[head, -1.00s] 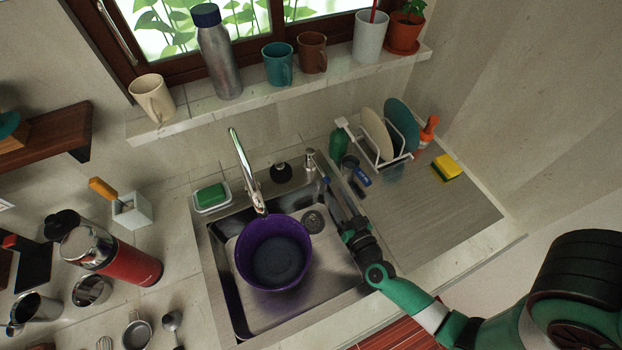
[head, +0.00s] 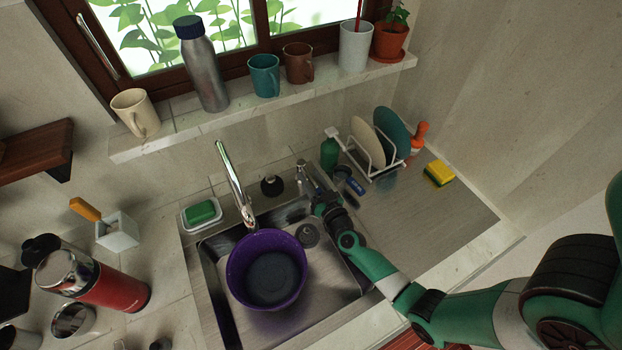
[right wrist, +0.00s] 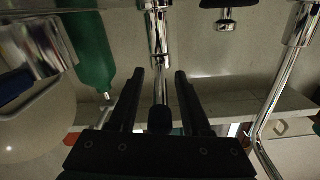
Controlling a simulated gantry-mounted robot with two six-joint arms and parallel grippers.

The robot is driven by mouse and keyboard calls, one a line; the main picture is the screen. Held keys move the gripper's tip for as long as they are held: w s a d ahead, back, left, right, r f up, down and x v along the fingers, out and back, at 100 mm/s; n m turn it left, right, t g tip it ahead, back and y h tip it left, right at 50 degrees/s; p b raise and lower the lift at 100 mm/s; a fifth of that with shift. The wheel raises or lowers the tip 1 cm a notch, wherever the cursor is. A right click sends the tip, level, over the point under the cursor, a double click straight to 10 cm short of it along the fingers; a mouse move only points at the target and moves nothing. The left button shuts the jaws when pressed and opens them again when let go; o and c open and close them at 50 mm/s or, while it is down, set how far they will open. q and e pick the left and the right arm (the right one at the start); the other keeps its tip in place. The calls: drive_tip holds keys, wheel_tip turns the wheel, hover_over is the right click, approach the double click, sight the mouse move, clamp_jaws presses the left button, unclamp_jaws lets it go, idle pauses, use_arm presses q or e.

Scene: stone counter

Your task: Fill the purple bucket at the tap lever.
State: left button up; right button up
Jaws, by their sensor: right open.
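The purple bucket (head: 237,284) stands upright in the sink, its far rim close below the chrome tap spout (head: 232,175). Its inside is dark and I cannot tell whether it holds water; no stream shows from the spout. A chrome post (head: 301,173), which looks like the tap lever, stands behind the sink. My right gripper (head: 312,186) is at this post. In the right wrist view the right gripper (right wrist: 158,92) is open, with the chrome post (right wrist: 158,38) and its dark end between or behind the fingers; contact is not clear. My left gripper is out of view.
A black knob (head: 271,186) stands between spout and post. A green bottle (head: 329,154), a brush and a dish rack (head: 372,163) are close right of the post. The drainboard's front (head: 420,220) is clear.

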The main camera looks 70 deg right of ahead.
clamp_jaws()
idle(1.4)
